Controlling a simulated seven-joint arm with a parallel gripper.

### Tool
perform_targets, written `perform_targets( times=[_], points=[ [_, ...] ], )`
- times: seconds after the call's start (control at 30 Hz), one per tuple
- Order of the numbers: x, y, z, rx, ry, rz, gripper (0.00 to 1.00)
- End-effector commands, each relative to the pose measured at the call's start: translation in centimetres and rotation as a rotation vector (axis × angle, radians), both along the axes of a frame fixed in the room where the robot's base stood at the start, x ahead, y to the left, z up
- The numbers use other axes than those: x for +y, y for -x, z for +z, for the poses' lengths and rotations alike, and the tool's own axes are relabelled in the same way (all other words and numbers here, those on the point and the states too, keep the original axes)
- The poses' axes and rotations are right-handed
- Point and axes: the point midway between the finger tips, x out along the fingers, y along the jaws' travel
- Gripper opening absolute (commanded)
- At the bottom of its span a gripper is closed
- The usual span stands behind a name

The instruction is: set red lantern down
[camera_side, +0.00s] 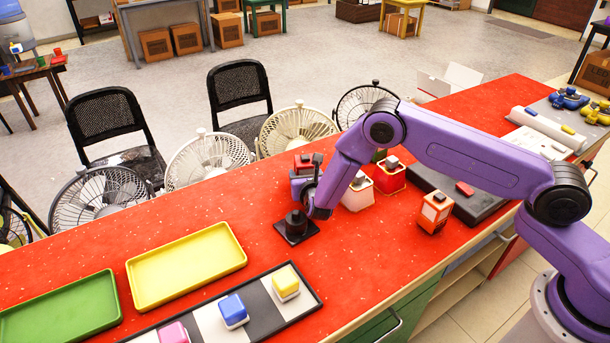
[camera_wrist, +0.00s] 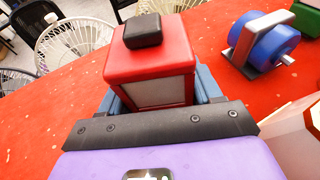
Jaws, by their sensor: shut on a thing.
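The red lantern (camera_wrist: 150,62) has a black block on top and a pale front panel. It sits between the blue fingers of my gripper (camera_wrist: 158,95) in the wrist view, with a finger at either side. In the side view the red lantern (camera_side: 302,163) shows near the back edge of the red counter, partly hidden by my purple arm. I cannot tell whether the lantern's base touches the counter.
White (camera_side: 357,196), red (camera_side: 390,178) and orange (camera_side: 435,212) lanterns stand to the right. A black post on a plate (camera_side: 296,228) is in front. Yellow (camera_side: 187,265) and green (camera_side: 65,310) trays lie left. A blue roll (camera_wrist: 265,45) is right in the wrist view.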

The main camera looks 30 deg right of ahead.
Motion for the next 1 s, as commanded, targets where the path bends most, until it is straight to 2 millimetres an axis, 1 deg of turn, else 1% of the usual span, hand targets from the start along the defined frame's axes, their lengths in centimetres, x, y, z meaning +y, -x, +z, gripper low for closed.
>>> perform_targets(
  times=[0.13, 0.27, 0.3, 0.37, 0.4, 0.63, 0.77, 0.87, 1.0],
  points=[
    [0.0, -0.1, 0.2, -0.005, -0.001, 0.000, 0.15],
    [0.1, -0.1, -0.1, -0.004, -0.001, 0.000, 0.15],
    [0.0, 0.0, -0.2, -0.001, 0.000, 0.000, 0.67],
    [0.0, 0.0, -0.2, -0.001, -0.001, 0.000, 0.86],
    [0.0, 0.0, -0.2, -0.001, -0.001, 0.000, 0.89],
    [0.0, 0.0, -0.2, 0.000, 0.000, 0.000, 0.89],
    [0.1, 0.1, 0.2, 0.000, -0.001, 0.001, 0.89],
    [0.6, 1.0, 0.4, 0.000, 0.000, 0.002, 0.89],
    [1.4, 3.0, 1.2, 0.001, 0.002, 0.005, 0.89]
  ],
)
